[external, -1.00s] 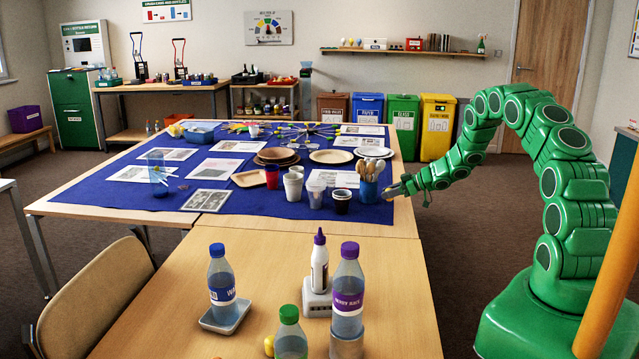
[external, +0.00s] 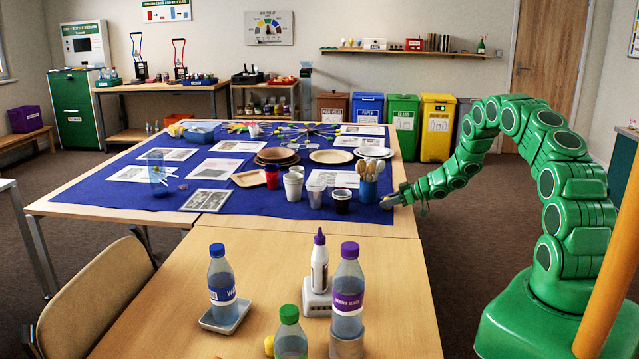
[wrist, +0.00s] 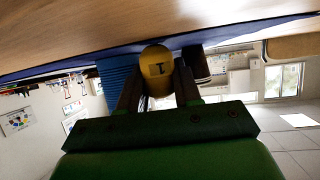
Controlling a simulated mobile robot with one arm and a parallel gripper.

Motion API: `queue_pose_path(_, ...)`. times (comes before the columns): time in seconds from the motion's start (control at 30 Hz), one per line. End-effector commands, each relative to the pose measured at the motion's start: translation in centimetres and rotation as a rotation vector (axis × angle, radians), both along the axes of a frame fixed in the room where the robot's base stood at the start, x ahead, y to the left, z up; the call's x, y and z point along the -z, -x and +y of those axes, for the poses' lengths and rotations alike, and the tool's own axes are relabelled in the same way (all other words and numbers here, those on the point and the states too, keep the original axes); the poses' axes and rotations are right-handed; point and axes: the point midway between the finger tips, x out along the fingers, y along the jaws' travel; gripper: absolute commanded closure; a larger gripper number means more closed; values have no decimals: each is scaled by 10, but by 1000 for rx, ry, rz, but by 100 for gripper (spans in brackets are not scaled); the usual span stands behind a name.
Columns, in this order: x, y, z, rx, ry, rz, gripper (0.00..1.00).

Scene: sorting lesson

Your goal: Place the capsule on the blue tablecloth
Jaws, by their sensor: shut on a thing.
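My gripper (wrist: 158,85) is shut on a yellow capsule (wrist: 157,66) with a dark mark on its end; the capsule sits between the two fingers in the wrist view. In the external view my gripper (external: 388,202) is low at the right edge of the blue tablecloth (external: 235,208), near its front right corner. The capsule is too small there to make out clearly. In the wrist view, which is upside down, the cloth (wrist: 235,36) is a blue strip close to the capsule. I cannot tell whether the capsule touches it.
A blue ribbed cup (external: 368,190) with wooden spoons stands just left of my gripper; it also shows in the wrist view (wrist: 115,82). A dark cup (external: 341,202) and other cups (external: 293,186) stand further left. The cloth's front right corner is bare. Bottles (external: 347,290) stand on the nearer table.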

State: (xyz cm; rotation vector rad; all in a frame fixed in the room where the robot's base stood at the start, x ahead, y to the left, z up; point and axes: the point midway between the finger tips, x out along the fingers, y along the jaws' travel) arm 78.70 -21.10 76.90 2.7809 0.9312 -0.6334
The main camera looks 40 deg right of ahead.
Motion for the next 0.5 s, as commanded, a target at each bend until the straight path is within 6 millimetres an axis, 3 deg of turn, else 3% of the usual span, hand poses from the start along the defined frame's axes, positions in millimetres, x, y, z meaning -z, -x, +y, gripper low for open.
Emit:
queue_pose_path(0.03,1,0,0,0,0,0,94)
queue_pose_path(0.07,1,0,0,0,0,0,62)
queue_pose_path(0.2,1,0,0,0,0,0,41)
queue_pose_path(0.5,0,0,0,0,0,0,41)
